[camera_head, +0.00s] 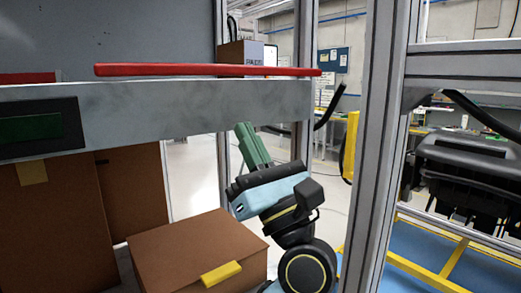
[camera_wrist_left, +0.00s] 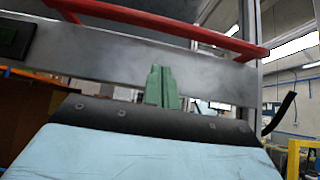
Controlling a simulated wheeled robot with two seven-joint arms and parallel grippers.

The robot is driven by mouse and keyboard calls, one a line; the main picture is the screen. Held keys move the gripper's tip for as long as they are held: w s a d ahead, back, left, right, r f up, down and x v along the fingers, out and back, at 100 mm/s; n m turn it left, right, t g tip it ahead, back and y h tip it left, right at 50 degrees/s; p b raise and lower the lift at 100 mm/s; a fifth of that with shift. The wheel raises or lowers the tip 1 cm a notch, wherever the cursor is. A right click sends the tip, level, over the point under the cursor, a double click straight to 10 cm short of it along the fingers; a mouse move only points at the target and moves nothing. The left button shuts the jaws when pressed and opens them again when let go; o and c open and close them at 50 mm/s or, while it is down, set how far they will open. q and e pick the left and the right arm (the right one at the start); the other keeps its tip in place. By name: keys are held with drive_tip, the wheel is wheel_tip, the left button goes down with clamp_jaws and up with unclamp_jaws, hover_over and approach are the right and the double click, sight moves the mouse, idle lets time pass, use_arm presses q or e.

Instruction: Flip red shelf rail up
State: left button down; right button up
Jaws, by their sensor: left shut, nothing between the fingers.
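The red shelf rail (camera_head: 205,70) is a long thin bar running along the top edge of the grey metal shelf beam (camera_head: 200,108) in the head view. In the left wrist view the red rail (camera_wrist_left: 165,22) crosses the top, with its right end near the upright post. My left gripper (camera_head: 243,127) has green fingers pointing up at the beam's lower edge, below the rail and apart from it. The left gripper (camera_wrist_left: 160,70) also shows in the left wrist view, fingers together and empty, in front of the beam. My right gripper is not in view.
A cardboard box with a yellow tab (camera_head: 195,250) stands below the beam, with more brown boxes (camera_head: 60,220) behind at left. A metal upright post (camera_head: 370,150) stands right of my left arm. A dark green display panel (camera_head: 35,128) sits on the beam's left part.

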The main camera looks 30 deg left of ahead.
sight(228, 70)
use_arm(q)
drive_tip(key=p+x, duration=0.1)
drive_tip(key=x, duration=0.3)
drive_tip(key=shift+d+r, duration=0.15)
wheel_tip(228, 70, up, 2)
drive_tip(key=shift+s+d+r+p, duration=0.1)
drive_tip(key=shift+r+p, duration=0.05)
drive_tip(key=shift+p, duration=0.5)
drive_tip(key=shift+d+r+t, duration=0.1)
drive_tip(key=shift+r+t, duration=0.2)
drive_tip(key=shift+r, duration=0.1)
drive_tip(key=shift+r, duration=0.1)
